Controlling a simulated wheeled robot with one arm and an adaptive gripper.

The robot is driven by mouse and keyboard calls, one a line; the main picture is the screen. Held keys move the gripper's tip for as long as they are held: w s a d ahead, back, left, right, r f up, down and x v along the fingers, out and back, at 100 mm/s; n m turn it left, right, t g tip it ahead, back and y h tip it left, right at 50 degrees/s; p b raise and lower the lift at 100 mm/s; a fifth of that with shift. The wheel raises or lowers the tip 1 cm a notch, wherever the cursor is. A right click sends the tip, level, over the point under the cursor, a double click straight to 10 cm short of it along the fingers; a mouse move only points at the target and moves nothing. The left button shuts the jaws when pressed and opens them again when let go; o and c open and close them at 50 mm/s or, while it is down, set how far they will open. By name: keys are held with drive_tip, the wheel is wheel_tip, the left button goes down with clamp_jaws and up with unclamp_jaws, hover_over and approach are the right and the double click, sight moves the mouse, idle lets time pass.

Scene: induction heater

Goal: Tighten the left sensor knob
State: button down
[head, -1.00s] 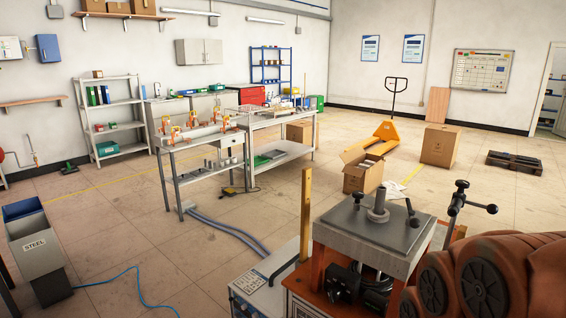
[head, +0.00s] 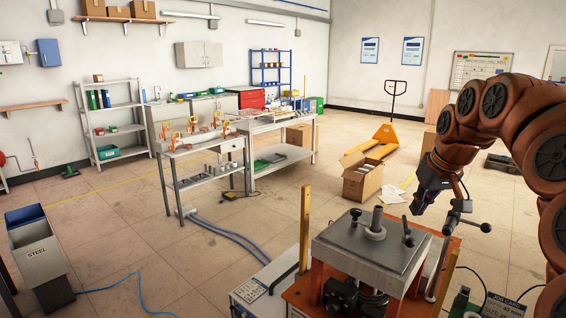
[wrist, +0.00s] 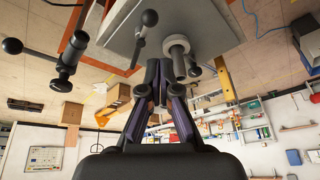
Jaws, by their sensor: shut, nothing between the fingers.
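The induction heater has a grey top plate (head: 340,237) with a round upright post (head: 376,222). A black knob (head: 356,212) stands at the plate's far left corner, and a black-tipped lever (head: 409,242) stands at its right. The plate also shows at the top of the wrist view (wrist: 215,25), with the lever's black knob (wrist: 149,18) and a smaller black knob (wrist: 194,71). I cannot tell which is the left sensor knob. My gripper (head: 418,208) is in the air beyond and right of the plate, apart from the knobs. Its fingers (wrist: 158,65) are shut and empty.
A black clamp stand (head: 453,220) with a ball-ended handle (head: 486,227) rises right of the plate, close to my gripper. A yellow upright bar (head: 305,230) stands at its left. An open carton (head: 362,182) and a yellow pallet jack (head: 382,140) are on the floor behind.

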drive_tip(key=w+d+r+m+t+h+p, duration=0.1)
drive_tip(key=w+d+r+m, duration=0.15)
drive_tip(key=d, duration=0.65)
drive_tip(key=w+d+r+m+h+p, duration=0.1)
drive_tip(key=w+d, duration=0.2)
drive_tip(key=d, duration=0.5)
wheel_tip(320, 180, down, 7)
drive_tip(key=b, duration=0.5)
drive_tip(key=shift+w+r, duration=0.15)
drive_tip(key=shift+w, duration=0.05)
drive_tip(key=shift+a+b, duration=0.7)
drive_tip(key=shift+a, duration=0.15)
drive_tip(key=shift+w+a, duration=0.25)
drive_tip(key=shift+a, duration=0.2)
drive_tip(key=shift+s+b, duration=0.15)
drive_tip(key=shift+b, duration=0.2)
